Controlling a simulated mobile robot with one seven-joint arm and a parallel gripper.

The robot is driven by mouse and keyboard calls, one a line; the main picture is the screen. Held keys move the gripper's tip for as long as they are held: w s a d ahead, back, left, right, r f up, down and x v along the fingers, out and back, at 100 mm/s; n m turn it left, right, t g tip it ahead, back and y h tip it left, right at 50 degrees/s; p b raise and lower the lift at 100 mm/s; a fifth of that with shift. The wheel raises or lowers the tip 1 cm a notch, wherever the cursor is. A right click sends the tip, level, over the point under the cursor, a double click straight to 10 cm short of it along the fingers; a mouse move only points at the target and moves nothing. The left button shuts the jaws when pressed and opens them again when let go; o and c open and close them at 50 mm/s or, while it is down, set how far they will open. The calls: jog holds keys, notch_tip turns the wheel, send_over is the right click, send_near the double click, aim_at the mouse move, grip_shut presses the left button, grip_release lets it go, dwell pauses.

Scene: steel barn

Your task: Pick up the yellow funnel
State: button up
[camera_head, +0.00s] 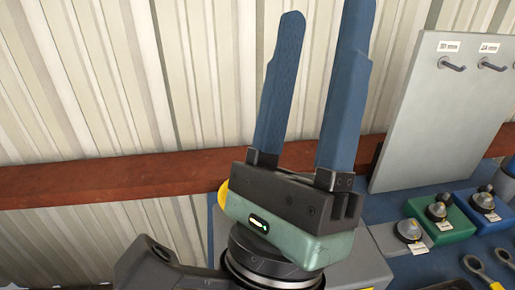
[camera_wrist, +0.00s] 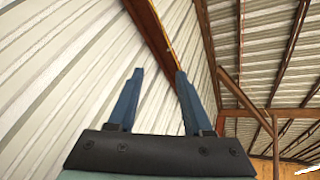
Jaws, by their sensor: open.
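My gripper (camera_head: 325,12) is raised in front of the wall in the head view, its two blue fingers pointing up, apart and empty. In the wrist view the same open gripper (camera_wrist: 159,72) points toward the wall and roof, with nothing between the fingers. A yellow curved edge (camera_head: 222,194) shows just left of and behind the gripper body in the head view. It may be the yellow funnel, but most of it is hidden and I cannot tell. No funnel shows in the wrist view.
A blue bench top (camera_head: 383,204) lies at the right. It carries a grey upright panel with hooks (camera_head: 441,110), grey, green (camera_head: 447,222) and blue blocks (camera_head: 487,205) with black knobs, and wrench-like tools (camera_head: 478,268). A rusty beam (camera_head: 110,178) crosses the corrugated wall.

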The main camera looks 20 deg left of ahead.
jog(key=w+a+f+m+g+h+p, duration=0.1)
jog(key=w+a+f+m+g, duration=0.1)
jog(key=f+m+g, duration=0.85)
jog(key=w+a+f+m+g+h, duration=0.1)
jog(key=w+a+f+m+g, duration=0.15)
jog(key=f+m, duration=1.45)
jog(key=w+f, duration=0.2)
jog(key=w, duration=0.2)
jog(key=w+a+f+n+p, duration=0.1)
jog(key=w+f, duration=0.1)
jog(key=w, duration=0.1)
jog(key=w+a+f+n+p, duration=0.1)
jog(key=w, duration=0.3)
jog(key=shift+w+f+y, duration=0.3)
jog(key=shift+f, duration=0.1)
jog(key=shift+n, duration=0.25)
jog(key=shift+a, duration=0.1)
grip_shut()
